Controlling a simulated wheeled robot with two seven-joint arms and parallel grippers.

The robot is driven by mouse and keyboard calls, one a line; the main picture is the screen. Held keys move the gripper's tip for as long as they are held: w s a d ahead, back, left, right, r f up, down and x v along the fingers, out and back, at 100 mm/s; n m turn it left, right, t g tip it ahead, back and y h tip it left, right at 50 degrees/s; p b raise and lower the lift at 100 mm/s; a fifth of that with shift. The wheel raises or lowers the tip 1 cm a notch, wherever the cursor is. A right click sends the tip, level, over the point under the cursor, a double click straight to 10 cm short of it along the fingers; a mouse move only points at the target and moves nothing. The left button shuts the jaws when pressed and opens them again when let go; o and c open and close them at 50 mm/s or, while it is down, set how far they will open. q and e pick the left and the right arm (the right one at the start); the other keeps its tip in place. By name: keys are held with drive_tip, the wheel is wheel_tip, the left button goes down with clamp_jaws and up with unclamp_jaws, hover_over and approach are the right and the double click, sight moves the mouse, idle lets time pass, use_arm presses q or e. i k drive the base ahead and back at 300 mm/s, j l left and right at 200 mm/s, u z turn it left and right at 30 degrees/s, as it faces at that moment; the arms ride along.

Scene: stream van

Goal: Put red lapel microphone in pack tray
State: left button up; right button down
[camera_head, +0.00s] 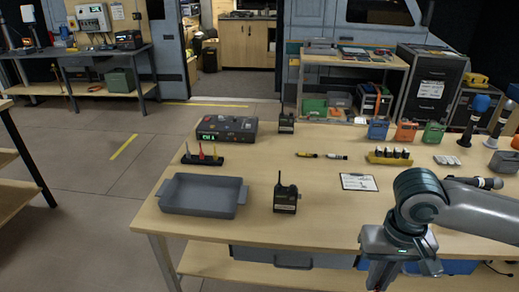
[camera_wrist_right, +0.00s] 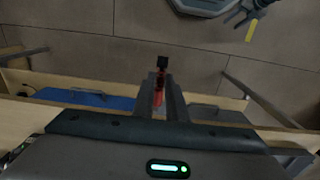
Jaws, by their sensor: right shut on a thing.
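My right gripper (camera_head: 384,280) is low at the table's front edge, right of centre, its fingertips cut off or hidden in the head view. In the right wrist view it is shut (camera_wrist_right: 161,88) on a small red thing with a black top, which looks like the red lapel microphone (camera_wrist_right: 160,98). The floor shows beyond it. The grey pack tray (camera_head: 202,209) lies at the table's front left corner, well left of the gripper, and appears empty. My left gripper is not seen in the head view.
A black radio (camera_head: 285,199) stands right of the tray. Behind are a black rack with coloured sticks (camera_head: 203,159), a dark device (camera_head: 227,129), a clipboard (camera_head: 359,182) and a yellow holder (camera_head: 390,158). The tabletop between radio and clipboard is clear.

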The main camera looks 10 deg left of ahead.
sight(203, 199)
drive_tip(key=i, duration=1.35)
drive_tip(key=u, duration=1.75)
